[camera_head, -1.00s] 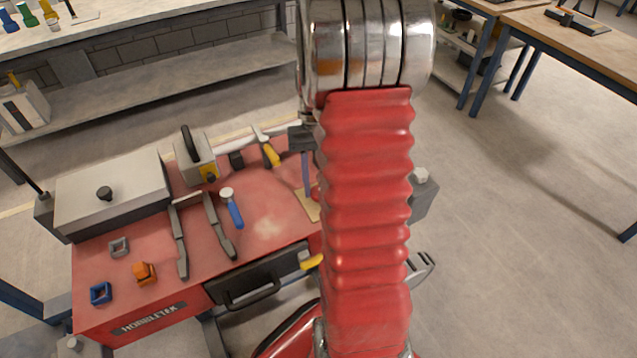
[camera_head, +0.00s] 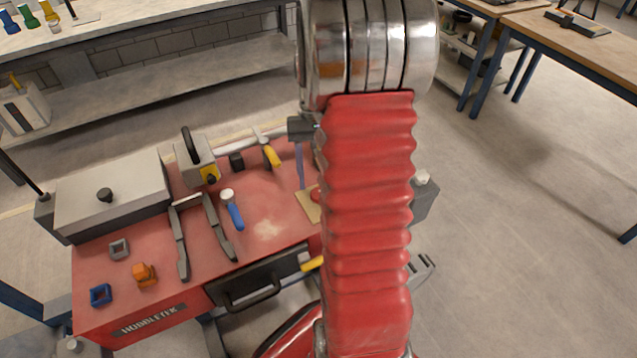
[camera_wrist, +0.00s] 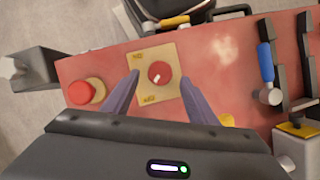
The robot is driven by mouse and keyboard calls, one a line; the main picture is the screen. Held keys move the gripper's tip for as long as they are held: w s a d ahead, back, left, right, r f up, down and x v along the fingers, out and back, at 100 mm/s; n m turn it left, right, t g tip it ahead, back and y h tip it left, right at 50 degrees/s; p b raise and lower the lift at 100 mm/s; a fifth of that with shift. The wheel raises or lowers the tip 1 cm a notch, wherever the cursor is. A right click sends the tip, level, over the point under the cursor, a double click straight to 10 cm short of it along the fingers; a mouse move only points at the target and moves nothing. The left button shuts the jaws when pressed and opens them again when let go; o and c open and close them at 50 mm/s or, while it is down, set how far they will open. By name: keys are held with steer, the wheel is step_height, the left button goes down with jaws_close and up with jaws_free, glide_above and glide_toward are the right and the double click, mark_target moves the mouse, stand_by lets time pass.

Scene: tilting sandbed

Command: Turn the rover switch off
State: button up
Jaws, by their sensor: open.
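A round red rotary knob (camera_wrist: 160,73) with a white mark sits on a beige plate (camera_wrist: 143,58) with small yellow labels; it looks like the rover switch. In the wrist view the open fingers of my gripper (camera_wrist: 161,77) appear on either side of the knob, with nothing between them but the view of the knob and plate. Their height above the knob is hard to tell. In the head view the plate (camera_head: 307,209) is partly hidden behind my red arm, and one finger (camera_head: 299,165) shows above it.
A second red round button (camera_wrist: 82,92) stands left of the plate in the wrist view. The red bench top (camera_head: 190,280) also carries a blue-handled tool (camera_head: 233,213), grey bars (camera_head: 180,245), a grey box with a yellow part (camera_head: 195,160) and a large grey lidded box (camera_head: 110,195).

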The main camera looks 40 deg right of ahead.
steer(key=v, duration=1.1)
steer(key=shift+s, duration=0.15)
